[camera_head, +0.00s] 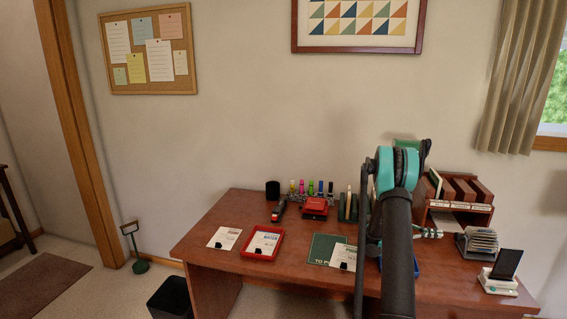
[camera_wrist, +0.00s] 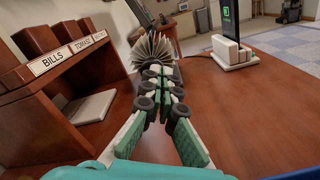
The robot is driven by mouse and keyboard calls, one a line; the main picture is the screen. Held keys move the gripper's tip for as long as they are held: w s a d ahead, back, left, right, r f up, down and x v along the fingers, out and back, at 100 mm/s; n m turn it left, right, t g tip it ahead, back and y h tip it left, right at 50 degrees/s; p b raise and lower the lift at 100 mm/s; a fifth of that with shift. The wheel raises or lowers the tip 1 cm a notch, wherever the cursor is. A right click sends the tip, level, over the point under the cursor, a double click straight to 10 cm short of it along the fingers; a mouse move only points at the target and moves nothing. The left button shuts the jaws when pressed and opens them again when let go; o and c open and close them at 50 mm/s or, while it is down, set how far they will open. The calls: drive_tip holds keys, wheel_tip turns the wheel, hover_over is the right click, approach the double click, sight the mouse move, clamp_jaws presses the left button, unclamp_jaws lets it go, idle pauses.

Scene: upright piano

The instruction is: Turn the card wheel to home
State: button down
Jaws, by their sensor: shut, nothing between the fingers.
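The card wheel (camera_head: 479,243) stands on the right part of the wooden desk, with its pale cards fanned out. In the wrist view the card wheel (camera_wrist: 153,50) is straight ahead, beyond my fingertips, which hide its lower part. A dark knob or bracket shows at its right side. My gripper (camera_wrist: 158,74) is shut and empty, with its teal and black fingers pointing at the wheel. I cannot tell whether the fingertips touch the cards.
A wooden sorter (camera_wrist: 58,62) with a BILLS label stands close on the left. A dark phone on a white stand (camera_wrist: 232,52) is to the right of the wheel. The desk (camera_wrist: 255,115) is bare at the near right. A red tray (camera_head: 262,243) lies further left.

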drive_tip(key=shift+s+d+f, duration=0.1)
drive_tip(key=shift+s+f, duration=0.05)
drive_tip(key=shift+s, duration=0.05)
drive_tip(key=shift+x, duration=3.35)
drive_tip(key=shift+w, duration=0.15)
drive_tip(key=shift+w+d+r, duration=0.15)
drive_tip(key=shift+w+r, duration=0.25)
drive_tip(key=shift+w, duration=0.1)
drive_tip(key=shift+w+r, duration=0.15)
drive_tip(key=shift+w, duration=0.15)
drive_tip(key=shift+w+d, duration=0.1)
drive_tip(key=shift+w, duration=0.15)
